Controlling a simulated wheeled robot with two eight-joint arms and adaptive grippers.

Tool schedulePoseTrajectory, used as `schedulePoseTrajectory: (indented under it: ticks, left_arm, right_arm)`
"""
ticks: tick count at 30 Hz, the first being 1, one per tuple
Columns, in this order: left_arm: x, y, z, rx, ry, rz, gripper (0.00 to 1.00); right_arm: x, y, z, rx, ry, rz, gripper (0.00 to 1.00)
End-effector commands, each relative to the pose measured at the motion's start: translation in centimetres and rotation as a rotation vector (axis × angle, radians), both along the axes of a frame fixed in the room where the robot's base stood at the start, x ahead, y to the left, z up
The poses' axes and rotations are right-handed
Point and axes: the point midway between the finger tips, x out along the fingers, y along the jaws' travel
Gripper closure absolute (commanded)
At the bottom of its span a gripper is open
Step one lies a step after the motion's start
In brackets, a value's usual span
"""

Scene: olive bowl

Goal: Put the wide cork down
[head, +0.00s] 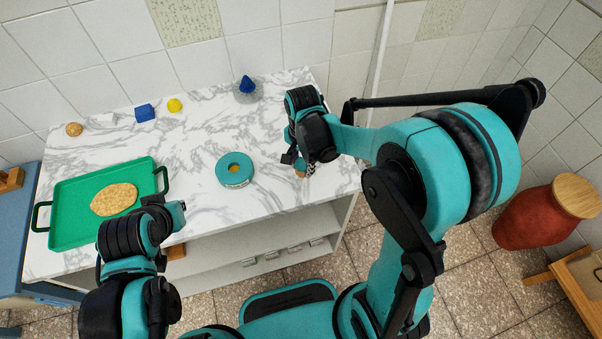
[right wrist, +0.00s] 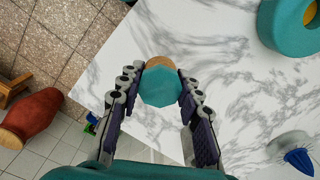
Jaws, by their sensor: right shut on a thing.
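My right gripper (head: 302,168) is over the front right part of the marble counter. In the right wrist view its fingers (right wrist: 161,92) are shut on the wide cork, which shows as a tan rim (right wrist: 160,62) behind a teal faceted top (right wrist: 161,88). In the head view only a small tan bit of the cork (head: 299,174) shows below the fingers. I cannot tell whether its underside touches the counter. My left gripper (head: 172,214) is near the green tray's right side; its fingers do not show clearly.
The marble counter (head: 200,140) is bare around a teal ring (head: 235,170) with a yellow centre. A green tray (head: 65,185) holds a flat tan piece (head: 114,199). A blue cube (head: 145,113), yellow ball (head: 174,105), tan ball (head: 74,129) and blue cone (head: 247,84) stand at the back.

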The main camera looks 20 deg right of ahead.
Motion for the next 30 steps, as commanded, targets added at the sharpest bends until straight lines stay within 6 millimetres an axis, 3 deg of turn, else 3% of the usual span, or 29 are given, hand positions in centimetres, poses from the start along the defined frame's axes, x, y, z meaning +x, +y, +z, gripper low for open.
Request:
schedulePoseTrajectory:
  ticks: [5, 11, 23, 24, 25, 30]
  left_arm:
    - [0.0, 0.0, -0.5, 0.0, 0.0, 0.0, 1.0]
    - [0.0, 0.0, -1.7, 0.0, 0.0, 0.0, 1.0]
    - [0.0, 0.0, -2.0, 0.0, 0.0, 0.0, 1.0]
    - [0.0, 0.0, -1.9, 0.0, 0.0, 0.0, 1.0]
    - [0.0, 0.0, -1.8, 0.0, 0.0, 0.0, 1.0]
    - [0.0, 0.0, -1.8, 0.0, 0.0, 0.0, 1.0]
  right_arm:
    - [0.2, 0.2, -1.3, 0.0, 0.0, 0.0, 0.91]
    - [0.2, 0.2, -4.2, 0.0, 0.0, 0.0, 0.91]
    - [0.2, 0.2, -4.7, 0.0, 0.0, 0.0, 0.91]
    - [0.2, 0.2, -4.5, 0.0, 0.0, 0.0, 0.55]
    - [0.2, 0.2, -4.5, 0.0, 0.0, 0.0, 0.47]
    - [0.2, 0.2, -4.5, 0.0, 0.0, 0.0, 0.45]
